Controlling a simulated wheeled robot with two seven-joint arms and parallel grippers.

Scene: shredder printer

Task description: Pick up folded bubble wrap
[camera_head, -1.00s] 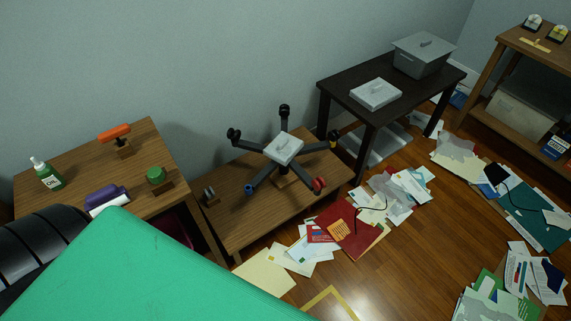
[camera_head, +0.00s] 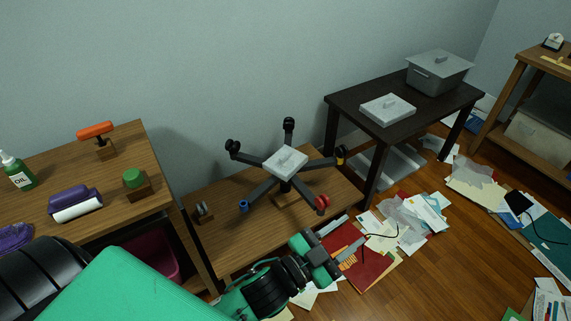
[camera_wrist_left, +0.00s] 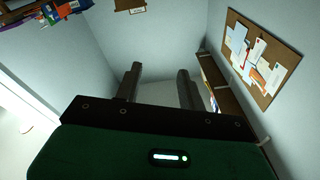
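No item is plainly folded bubble wrap. Candidates in the head view are a translucent pale sheet (camera_head: 400,166) under the dark table and crumpled translucent sheets among the floor papers, one near the middle (camera_head: 405,218) and one farther right (camera_head: 474,170). My left gripper (camera_head: 343,238) is over the red folder and papers, beside the low wooden table, with its fingers apart and nothing between them. The left wrist view also shows the left gripper (camera_wrist_left: 160,75) open and empty, facing walls. My right gripper is not in view.
The low wooden table (camera_head: 230,238) carries a star-shaped chair base (camera_head: 286,163). The dark table (camera_head: 365,95) holds a lidded grey box (camera_head: 438,73) and a flat grey lid (camera_head: 388,110). Papers and a red folder (camera_head: 375,265) litter the floor. A wooden desk (camera_head: 115,180) stands left.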

